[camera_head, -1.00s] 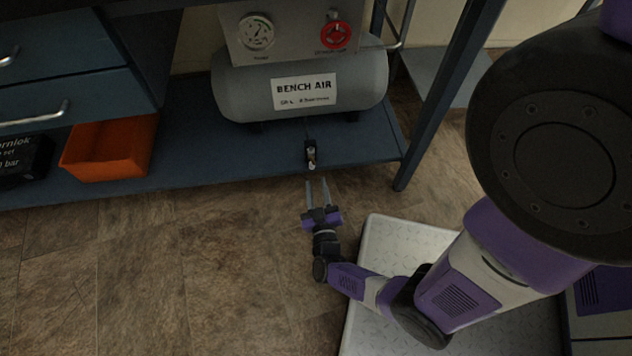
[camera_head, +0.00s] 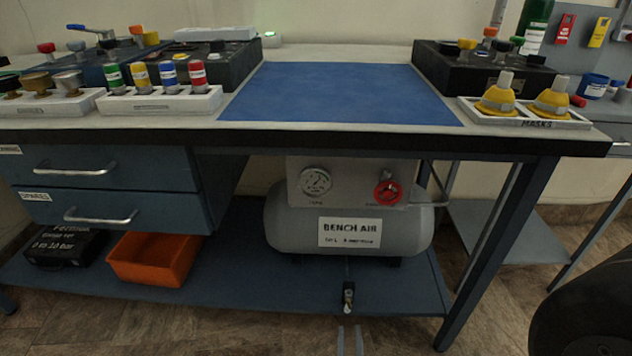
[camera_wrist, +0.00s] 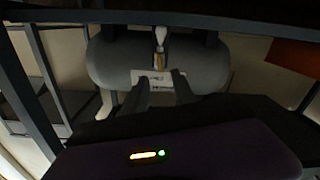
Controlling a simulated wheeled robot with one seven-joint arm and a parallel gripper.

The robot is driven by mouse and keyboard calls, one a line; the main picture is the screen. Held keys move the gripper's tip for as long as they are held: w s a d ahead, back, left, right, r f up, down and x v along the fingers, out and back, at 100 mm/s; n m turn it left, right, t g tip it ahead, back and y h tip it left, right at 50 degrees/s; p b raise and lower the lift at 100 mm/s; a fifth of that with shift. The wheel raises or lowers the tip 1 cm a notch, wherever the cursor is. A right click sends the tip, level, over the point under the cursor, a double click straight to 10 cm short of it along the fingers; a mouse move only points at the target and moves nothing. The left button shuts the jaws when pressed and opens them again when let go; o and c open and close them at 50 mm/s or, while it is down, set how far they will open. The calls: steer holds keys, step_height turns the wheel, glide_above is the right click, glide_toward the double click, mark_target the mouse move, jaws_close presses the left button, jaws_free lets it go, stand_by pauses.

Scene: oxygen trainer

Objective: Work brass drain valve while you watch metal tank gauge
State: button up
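The brass drain valve (camera_head: 348,297) is a small dark and brass fitting below the grey tank (camera_head: 408,236), at the lower shelf's front edge. In the wrist view the valve (camera_wrist: 159,47) shows a pale lever and brass body. The round tank gauge (camera_head: 316,181) sits on a metal panel above the tank; its face is visible, but its needle is too small to read surely. My gripper (camera_head: 350,336) is open and empty, just in front of the valve, apart from it. The wrist view shows its two fingers (camera_wrist: 160,77) spread, with the valve beyond them. The rest of my gripper is below the head view.
A red handwheel (camera_head: 388,192) is right of the gauge. An orange bin (camera_head: 155,262) and a black case (camera_head: 62,248) stand at the shelf's left. A table leg (camera_head: 497,255) rises at right. The bench top above holds a blue mat (camera_head: 345,92), bottles and masks.

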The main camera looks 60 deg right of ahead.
mark_target(349, 305)
steer(key=b+x, duration=0.6)
steer(key=x, duration=0.1)
steer(key=shift+w+d, duration=0.15)
steer(key=shift+d, duration=0.2)
stand_by(0.4)
steer(key=shift+c, duration=0.2)
jaws_close()
